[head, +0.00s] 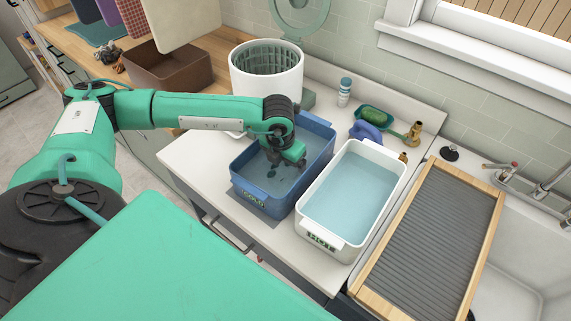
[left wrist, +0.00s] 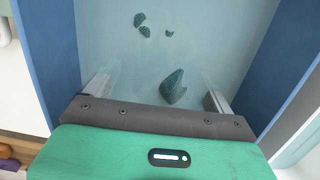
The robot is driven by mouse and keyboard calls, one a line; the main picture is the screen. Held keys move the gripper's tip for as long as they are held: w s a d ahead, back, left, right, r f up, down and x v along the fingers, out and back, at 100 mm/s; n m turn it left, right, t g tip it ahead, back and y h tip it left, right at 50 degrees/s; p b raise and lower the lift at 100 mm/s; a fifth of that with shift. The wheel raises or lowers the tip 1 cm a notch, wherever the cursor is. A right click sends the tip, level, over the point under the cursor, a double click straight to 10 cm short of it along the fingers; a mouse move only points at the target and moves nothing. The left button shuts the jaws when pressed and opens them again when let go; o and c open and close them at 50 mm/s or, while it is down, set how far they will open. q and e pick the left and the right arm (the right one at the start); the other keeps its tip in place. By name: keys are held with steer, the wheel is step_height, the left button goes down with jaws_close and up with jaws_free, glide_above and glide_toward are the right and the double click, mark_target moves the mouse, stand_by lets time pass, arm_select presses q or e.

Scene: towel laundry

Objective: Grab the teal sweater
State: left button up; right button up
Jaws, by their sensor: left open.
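The teal sweater is mostly under cloudy water in the blue tub (head: 322,146). Only small dark teal knit patches (left wrist: 173,86) break the surface in the left wrist view, and a few show in the head view (head: 271,173). My left gripper (head: 286,161) points down inside the blue tub, over the water. In the left wrist view its two fingers stand wide apart, open, with the largest patch between them near the right finger (left wrist: 157,88). Nothing is held. The rest of the sweater is hidden by the water. My right gripper is not in view.
A white tub (head: 392,190) of clear bluish water stands right of the blue tub. A ribbed, wood-framed board (head: 435,235) lies beside the sink. Behind are a white spinner basket (head: 267,75) with its lid raised, a brown bin (head: 166,67), a bottle (head: 344,92) and a green brush (head: 375,117).

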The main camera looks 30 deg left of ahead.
arm_select(q)
steer(key=shift+r, duration=0.1)
steer(key=c, duration=1.7)
